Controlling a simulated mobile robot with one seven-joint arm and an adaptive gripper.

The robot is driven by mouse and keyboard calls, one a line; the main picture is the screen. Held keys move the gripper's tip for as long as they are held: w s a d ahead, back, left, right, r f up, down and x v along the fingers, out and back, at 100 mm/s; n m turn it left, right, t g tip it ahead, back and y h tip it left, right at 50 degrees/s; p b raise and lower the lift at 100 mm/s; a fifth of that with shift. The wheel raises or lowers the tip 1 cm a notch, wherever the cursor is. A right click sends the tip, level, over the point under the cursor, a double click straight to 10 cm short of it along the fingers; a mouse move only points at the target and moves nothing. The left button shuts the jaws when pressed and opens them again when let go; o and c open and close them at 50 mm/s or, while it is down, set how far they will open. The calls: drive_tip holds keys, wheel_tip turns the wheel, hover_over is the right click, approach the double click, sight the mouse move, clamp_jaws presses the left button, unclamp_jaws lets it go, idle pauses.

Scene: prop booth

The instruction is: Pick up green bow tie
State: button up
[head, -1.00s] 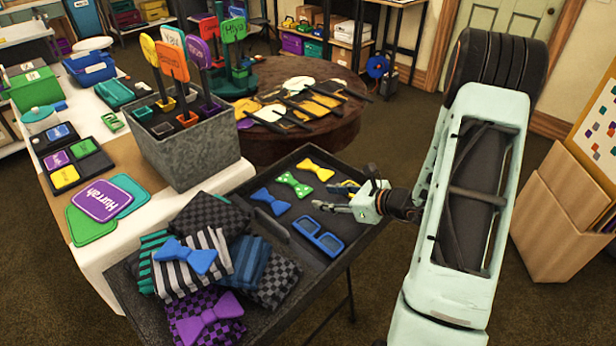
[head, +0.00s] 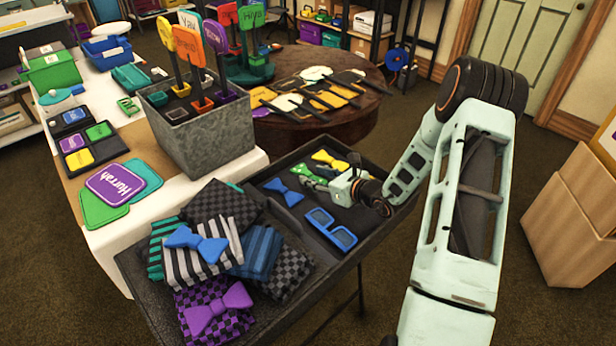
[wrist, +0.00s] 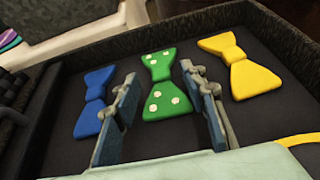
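The green bow tie (head: 304,172) with pale dots lies flat in the dark tray (head: 270,327). In the wrist view the green bow tie (wrist: 160,100) lies between and just past my two spread fingers. My gripper (wrist: 158,80) is open, with one finger on each side of it. In the head view my gripper (head: 314,184) is low over the tray at the green bow tie, partly covering it. I cannot tell whether the fingers touch it.
A blue bow tie (head: 283,191) lies left of the green one, and a yellow bow tie (head: 329,160) lies right of it. Blue glasses (head: 331,229) lie in front. Folded patterned cloths (head: 222,207) fill the tray's near left. A grey planter (head: 204,140) stands behind.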

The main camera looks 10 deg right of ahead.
drive_tip(key=shift+x, duration=0.8)
drive_tip(key=shift+c, duration=0.6)
drive_tip(key=c, duration=0.8)
drive_tip(key=shift+d, duration=0.1)
drive_tip(key=shift+c, duration=0.2)
